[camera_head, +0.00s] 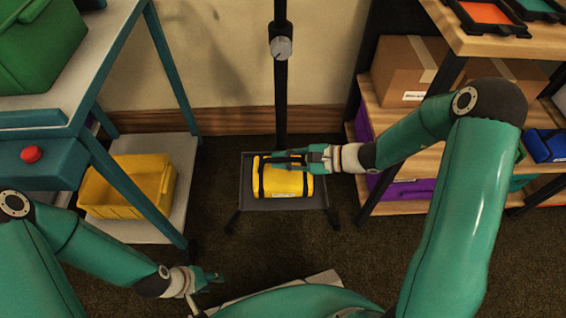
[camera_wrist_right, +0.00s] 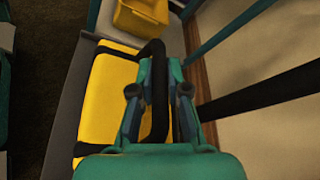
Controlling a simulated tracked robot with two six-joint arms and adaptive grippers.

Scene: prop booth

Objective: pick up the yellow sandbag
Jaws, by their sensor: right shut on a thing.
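The yellow sandbag (camera_head: 284,184) lies on a dark grey platform (camera_head: 313,203) at the foot of a black pole, with dark straps and a small white label. My right gripper (camera_head: 278,159) reaches over it from the right. In the right wrist view the sandbag (camera_wrist_right: 106,98) is on the left, and its black handle (camera_wrist_right: 157,85) passes between the fingers of my right gripper (camera_wrist_right: 158,82), which are shut on it. Part of the sandbag is hidden by the gripper. My left gripper (camera_head: 208,279) is low in the head view, away from the sandbag; its finger gap is unclear.
The black pole (camera_head: 281,90) rises behind the platform. A teal-framed bench on the left holds a green bin (camera_head: 40,50) above and a yellow bin (camera_head: 128,187) below. A wooden shelf with a cardboard box (camera_head: 405,70) stands on the right. Dark carpet lies clear in front.

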